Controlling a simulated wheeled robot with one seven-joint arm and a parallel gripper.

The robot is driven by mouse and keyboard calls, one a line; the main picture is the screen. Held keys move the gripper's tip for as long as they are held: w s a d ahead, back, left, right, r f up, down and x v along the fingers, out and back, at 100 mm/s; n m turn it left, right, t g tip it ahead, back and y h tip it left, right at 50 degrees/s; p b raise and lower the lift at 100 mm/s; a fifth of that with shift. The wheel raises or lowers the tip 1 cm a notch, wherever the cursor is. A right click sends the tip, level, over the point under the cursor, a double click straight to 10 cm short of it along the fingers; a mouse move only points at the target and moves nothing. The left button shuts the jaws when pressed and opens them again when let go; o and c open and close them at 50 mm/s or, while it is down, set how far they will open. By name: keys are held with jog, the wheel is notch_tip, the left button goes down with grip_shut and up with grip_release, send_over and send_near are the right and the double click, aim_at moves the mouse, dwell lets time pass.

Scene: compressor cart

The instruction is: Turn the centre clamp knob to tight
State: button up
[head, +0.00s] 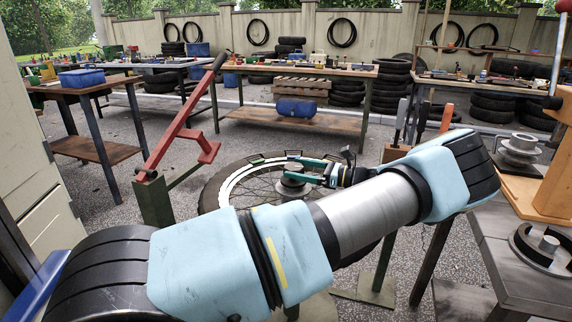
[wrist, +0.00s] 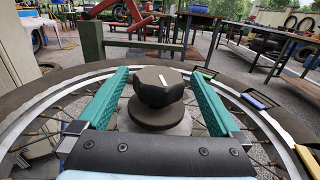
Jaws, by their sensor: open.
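The centre clamp knob (wrist: 158,92) is dark and faceted, with a short white mark on its top. It sits on a round grey base (wrist: 150,122) at the middle of a spoked wheel (wrist: 60,108). My gripper (wrist: 158,74) is open, with one teal finger on each side of the knob in the wrist view. Gaps show between the fingers and the knob, and nothing is held. In the head view my gripper (head: 306,172) reaches over the wheel (head: 212,190) from the right, at its hub. The knob is small there and partly hidden by the fingers.
A red lever arm (head: 180,130) on a green post (head: 153,200) stands left of the wheel. A grey bench (head: 500,255) is at the right. Workbenches and tyres stand behind.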

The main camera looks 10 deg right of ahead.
aim_at(286, 165)
jog(key=shift+x, duration=2)
jog(key=shift+c, duration=0.2)
